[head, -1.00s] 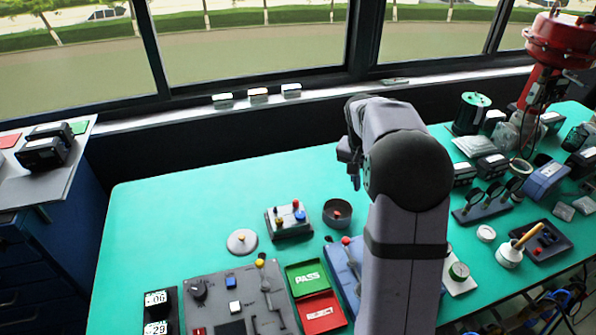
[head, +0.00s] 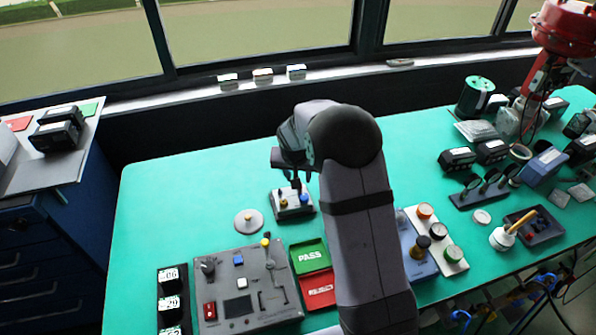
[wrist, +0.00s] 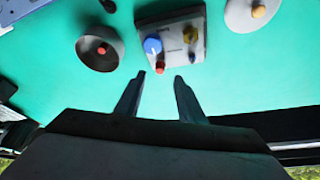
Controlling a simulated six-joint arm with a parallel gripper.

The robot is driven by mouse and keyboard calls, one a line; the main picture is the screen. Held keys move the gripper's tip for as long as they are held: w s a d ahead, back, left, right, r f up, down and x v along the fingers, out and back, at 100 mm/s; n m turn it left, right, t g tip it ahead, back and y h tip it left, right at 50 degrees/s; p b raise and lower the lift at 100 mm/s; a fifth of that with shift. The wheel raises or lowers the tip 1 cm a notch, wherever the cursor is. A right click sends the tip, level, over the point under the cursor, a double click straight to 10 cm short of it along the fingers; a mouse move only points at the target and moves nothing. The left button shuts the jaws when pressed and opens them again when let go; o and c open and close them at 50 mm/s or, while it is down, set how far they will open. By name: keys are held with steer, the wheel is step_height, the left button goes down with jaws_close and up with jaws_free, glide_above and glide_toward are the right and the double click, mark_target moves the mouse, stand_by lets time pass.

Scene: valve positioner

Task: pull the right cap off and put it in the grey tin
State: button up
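A small grey block (wrist: 172,32) in the wrist view carries a blue cap (wrist: 152,45), a yellow cap (wrist: 190,34) and a red cap (wrist: 160,68). A dark peg or hole shows beside them. My gripper (wrist: 159,75) is open and empty, its fingertips apart with the red cap just beyond, between them. The round grey tin (wrist: 82,52) is left of the block in the wrist view, with a red-topped piece (wrist: 101,48) inside. In the head view, my gripper (head: 297,178) is above the block (head: 291,212). My arm hides the tin there, and the red cap is hidden too.
A round grey disc (head: 249,224) with a yellow knob lies left of the block. A grey control panel (head: 265,310) and green PASS and red trays (head: 309,256) lie in front. Several devices stand at the right. The table's back left is clear.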

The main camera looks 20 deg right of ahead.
steer(key=shift+p+x, duration=0.55)
steer(key=shift+x, duration=1.9)
jaws_close()
